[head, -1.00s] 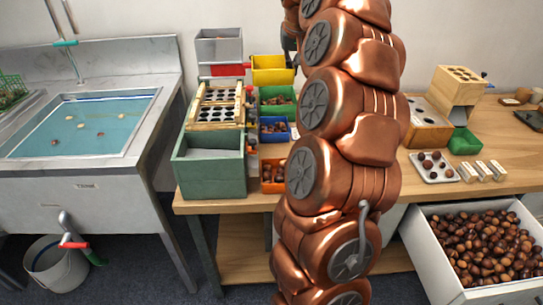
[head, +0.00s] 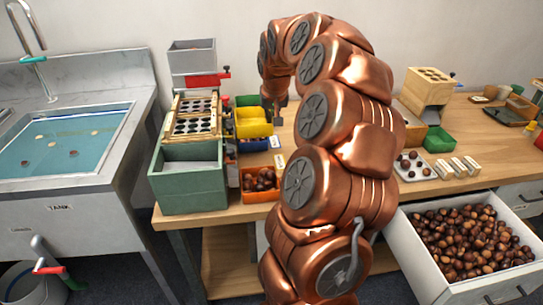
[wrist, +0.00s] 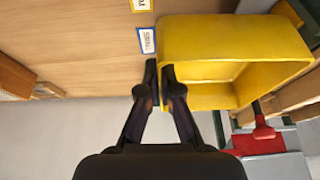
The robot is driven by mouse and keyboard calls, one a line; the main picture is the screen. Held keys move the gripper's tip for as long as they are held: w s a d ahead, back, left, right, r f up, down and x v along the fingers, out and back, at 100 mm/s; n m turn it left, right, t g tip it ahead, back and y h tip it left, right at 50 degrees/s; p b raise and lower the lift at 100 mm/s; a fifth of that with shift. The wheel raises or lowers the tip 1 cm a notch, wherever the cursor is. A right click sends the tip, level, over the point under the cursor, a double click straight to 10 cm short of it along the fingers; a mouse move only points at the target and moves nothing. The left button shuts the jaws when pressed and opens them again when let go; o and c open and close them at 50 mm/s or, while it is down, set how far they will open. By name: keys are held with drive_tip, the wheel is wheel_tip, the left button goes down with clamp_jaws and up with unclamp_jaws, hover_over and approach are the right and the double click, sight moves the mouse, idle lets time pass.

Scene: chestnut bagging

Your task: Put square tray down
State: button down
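A yellow open bin (head: 254,130) is on the left part of the workbench, between a green bin and a blue bin in the head view. It is large in the wrist view (wrist: 205,38) and looks empty. My gripper (wrist: 159,70) has one finger outside and one finger inside the bin's left wall, seemingly pinching it. In the head view my gripper (head: 273,118) is at the bin's right side. I cannot tell whether the bin rests on the bench or on the neighbouring bins. A square white tray (head: 402,177) with several chestnuts lies on the right of the bench.
A green bin (head: 246,100) is behind the yellow one; a blue bin (head: 253,146) and an orange bin of chestnuts (head: 262,196) are in front. A large green box (head: 190,190) stands left. A water tank (head: 65,150) is further left. A drawer of chestnuts (head: 405,225) is open at right.

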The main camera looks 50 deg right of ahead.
sight(271, 161)
wheel_tip(271, 161, down, 14)
drive_tip(key=shift+r, duration=0.1)
idle(0.5)
drive_tip(key=shift+f, duration=0.2)
drive_tip(key=c, duration=1.3)
unclamp_jaws()
drive_tip(key=v, duration=1.2)
drive_tip(key=shift+r, duration=0.2)
